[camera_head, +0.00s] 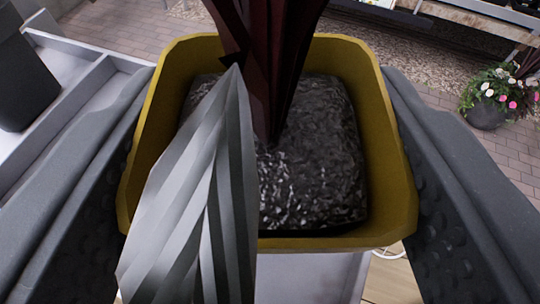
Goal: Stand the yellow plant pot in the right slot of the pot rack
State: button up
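The yellow plant pot (392,195) fills the middle of the view, with dark soil and a plant with dark red and grey striped leaves. My gripper (268,150) has one finger against each side of the pot, closed on it. The pot looks roughly upright. A pale grey rack (95,78) with raised dividers shows at the left, partly behind the left finger. The pot's underside and whatever lies directly beneath it are hidden.
A dark grey pot (22,75) stands at the left edge. A pale surface (310,278) shows below the yellow pot, with wooden boards (392,282) beside it. A flower planter (488,110) is at the right on brick paving (120,25). A bench (475,20) stands at the top right.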

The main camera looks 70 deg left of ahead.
jog(key=shift+f, duration=0.5)
jog(key=o, duration=1)
jog(key=shift+f, duration=0.1)
jog(key=s+d+r+m+t+h+b, duration=0.1)
jog(key=s+d+r+m+t+h, duration=0.2)
jog(key=d, duration=0.8)
jog(key=s+d+r+m+t+h+b, duration=0.1)
jog(key=s+d+r+m+t, duration=0.2)
jog(key=d, duration=0.7)
jog(key=s+d+m+t+h, duration=0.1)
jog(key=s+d+m+h, duration=0.1)
jog(key=d, duration=0.3)
jog(key=s+d+f+m+t+h, duration=0.1)
jog(key=s+d+m+t+h, duration=0.1)
jog(key=d, duration=0.4)
jog(key=s+d+f+m+t+h, duration=0.1)
jog(key=s+d+m+h, duration=0.3)
jog(key=d+h, duration=0.1)
jog(key=shift+s+d+f+t+h, duration=0.1)
jog(key=shift+d+t+h, duration=0.3)
jog(key=shift+d, duration=0.15)
